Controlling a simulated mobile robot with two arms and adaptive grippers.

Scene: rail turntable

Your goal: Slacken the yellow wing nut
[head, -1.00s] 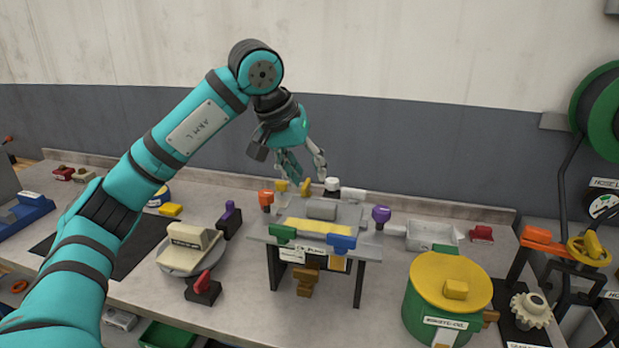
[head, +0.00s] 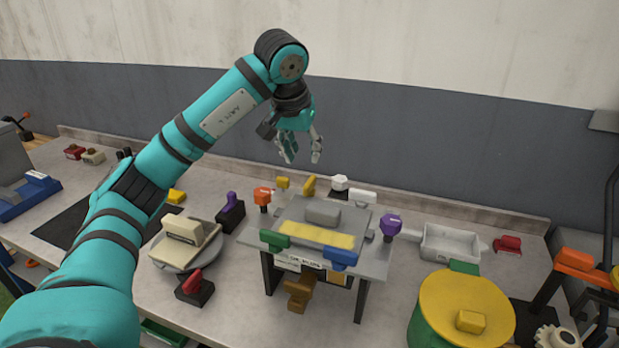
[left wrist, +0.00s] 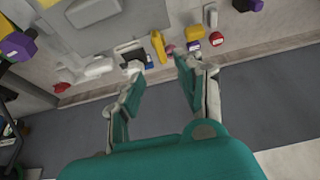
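The yellow wing nut (head: 309,186) appears as a slim, upright yellow piece at the back edge of the grey fixture (head: 376,262), between a yellow block and a white knob. It also shows in the left wrist view (left wrist: 158,46), beyond the fingertips. My left gripper (head: 303,158) hangs above and behind it, fingers pointing down. In the left wrist view the fingers (left wrist: 160,74) are apart with nothing between them, and a gap separates them from the nut. My right gripper is not in view.
Close to the nut stand a yellow block (head: 282,183), a white knob (head: 340,183) and an orange knob (head: 263,196). A purple knob (head: 390,226) is at the fixture's right. A green drum with a yellow lid (head: 470,300) stands front right. The wall (head: 430,140) rises behind the bench.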

